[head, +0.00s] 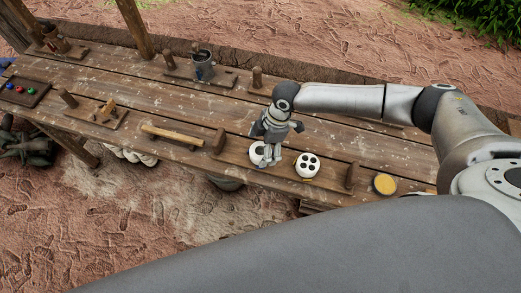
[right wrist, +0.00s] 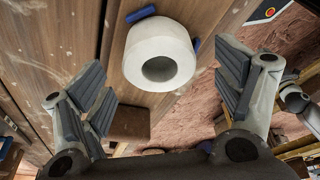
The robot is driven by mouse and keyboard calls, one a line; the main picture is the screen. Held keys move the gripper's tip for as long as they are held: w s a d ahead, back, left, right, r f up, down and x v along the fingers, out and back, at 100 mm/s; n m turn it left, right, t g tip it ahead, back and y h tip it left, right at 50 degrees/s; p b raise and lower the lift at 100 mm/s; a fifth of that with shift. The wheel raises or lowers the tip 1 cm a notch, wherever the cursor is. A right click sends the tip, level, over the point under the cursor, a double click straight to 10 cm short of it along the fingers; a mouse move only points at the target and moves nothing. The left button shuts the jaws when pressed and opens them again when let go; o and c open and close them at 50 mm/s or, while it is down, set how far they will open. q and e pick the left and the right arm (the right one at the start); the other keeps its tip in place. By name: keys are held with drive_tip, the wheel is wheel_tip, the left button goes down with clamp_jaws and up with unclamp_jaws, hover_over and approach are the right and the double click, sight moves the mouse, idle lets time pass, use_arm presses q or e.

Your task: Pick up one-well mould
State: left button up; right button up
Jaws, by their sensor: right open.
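The one-well mould (head: 256,153) is a short white cylinder near the front edge of the wooden bench, partly hidden by my right gripper in the head view. In the right wrist view the mould (right wrist: 158,42) shows its single dark round well, ahead of and between the two spread fingers. My right gripper (head: 267,158) is open and points down over the mould; nothing is held between its fingers. I cannot tell exactly how far the fingertips are from the mould. My left gripper is not in view.
A white mould with several wells (head: 307,166) stands close to the right. A wooden post (head: 351,176) and a yellow round dish (head: 384,184) are further right. A wooden rolling bar (head: 172,136) and an upright block (head: 219,141) are left. Blue pieces (right wrist: 141,14) flank the one-well mould.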

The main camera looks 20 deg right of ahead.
drive_tip(key=shift+x, duration=1.35)
drive_tip(key=shift+c, duration=0.2)
drive_tip(key=c, duration=1.2)
